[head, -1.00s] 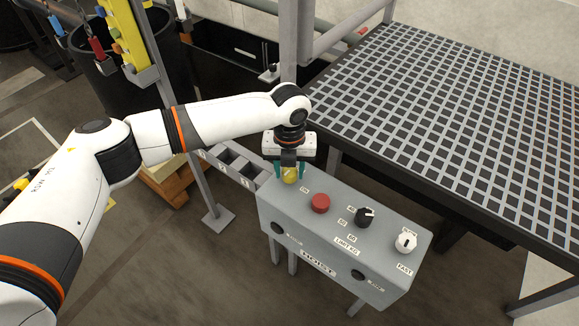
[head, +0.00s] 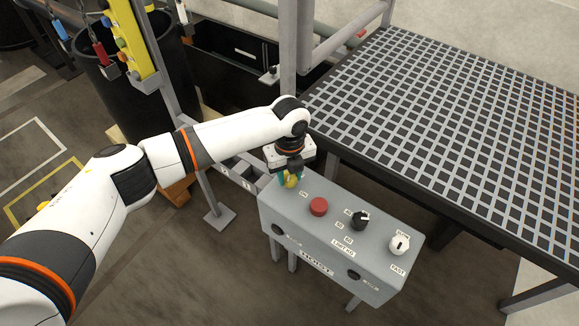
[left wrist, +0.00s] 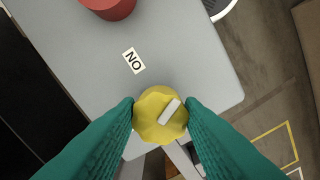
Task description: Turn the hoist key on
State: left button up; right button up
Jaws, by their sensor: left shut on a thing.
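The hoist key is a yellow scalloped knob with a white pointer bar (left wrist: 159,115) on the top of the grey hoist box (head: 335,262), at its left end. In the left wrist view the pointer bar lies aslant, its upper end towards the upper right, and a white label reading ON stands above and left of the knob. My left gripper (head: 290,180) is shut on the knob, one green fingertip on each side. In the head view the fingers hide part of the knob. My right gripper is not in view.
A red button (head: 318,207), a black dial (head: 360,220) and a white knob (head: 399,244) stand to the right on the box. A grated platform (head: 450,120) lies behind it. A yellow pendant (head: 130,40) hangs at the upper left, by a black bin.

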pick_arm(q)
jog(key=n+p, duration=0.1)
jog(key=n, duration=0.1)
jog(key=n+p, duration=0.3)
jog(key=n, duration=0.1)
jog(key=shift+r+n+p, duration=0.25)
jog(key=shift+n+p, duration=0.05)
jog(key=n+p, duration=0.2)
jog(key=n, duration=0.2)
jog(key=shift+w+p, duration=0.1)
jog(key=shift+p, duration=0.2)
jog(key=shift+f+n+p, duration=0.1)
jog(key=shift+n+p, duration=0.45)
jog(key=shift+n, duration=0.65)
jog(key=shift+w, duration=0.1)
jog(key=o, duration=1)
jog(key=shift+f, duration=0.1)
notch_tip(320, 180, up, 12)
jog(key=shift+r+b, duration=0.1)
jog(key=shift+b, duration=1)
